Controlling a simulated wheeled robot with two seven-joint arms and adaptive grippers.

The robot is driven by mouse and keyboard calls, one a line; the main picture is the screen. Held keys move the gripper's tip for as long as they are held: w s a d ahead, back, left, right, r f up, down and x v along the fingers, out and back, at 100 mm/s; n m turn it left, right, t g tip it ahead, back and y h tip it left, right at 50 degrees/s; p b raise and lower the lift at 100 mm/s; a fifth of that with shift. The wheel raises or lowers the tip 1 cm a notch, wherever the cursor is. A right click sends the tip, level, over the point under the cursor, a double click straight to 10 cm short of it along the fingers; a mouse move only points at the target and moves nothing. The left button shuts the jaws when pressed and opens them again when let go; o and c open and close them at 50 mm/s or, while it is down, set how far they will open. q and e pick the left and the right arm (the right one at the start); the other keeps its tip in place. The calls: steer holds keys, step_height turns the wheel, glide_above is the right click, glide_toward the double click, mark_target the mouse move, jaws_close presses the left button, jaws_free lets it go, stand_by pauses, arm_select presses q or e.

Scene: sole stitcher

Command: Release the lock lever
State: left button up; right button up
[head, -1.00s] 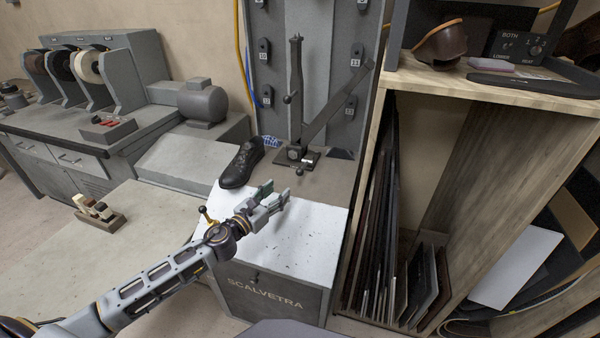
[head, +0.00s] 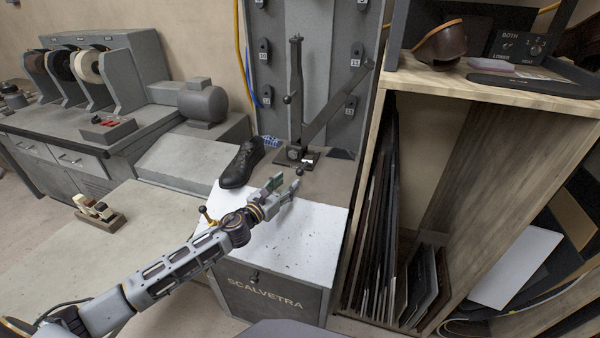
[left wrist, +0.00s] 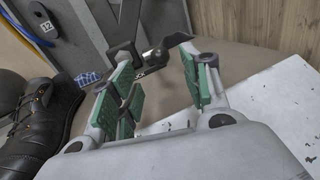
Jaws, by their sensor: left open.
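A short lever with a dark ball knob (head: 300,171) sticks out at the foot of the dark post (head: 296,80); it looks like the lock lever. Another ball knob (head: 287,99) sits higher on the post. My left gripper (head: 287,183) is open over the white bench top, its fingertips just short of the low knob. In the left wrist view the green-padded fingers (left wrist: 155,85) are apart, with the dark base fitting (left wrist: 155,57) beyond them. I cannot tell whether a finger touches the knob. My right gripper is not in view.
A black shoe (head: 242,163) lies left of the post; it also shows in the left wrist view (left wrist: 35,125). A wooden shelf (head: 465,180) with upright dark sheets stands close on the right. The white bench top (head: 300,245) is mostly clear.

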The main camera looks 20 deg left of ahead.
mark_target(297, 174)
arm_select(q)
steer(key=shift+x, duration=4.3)
jaws_close()
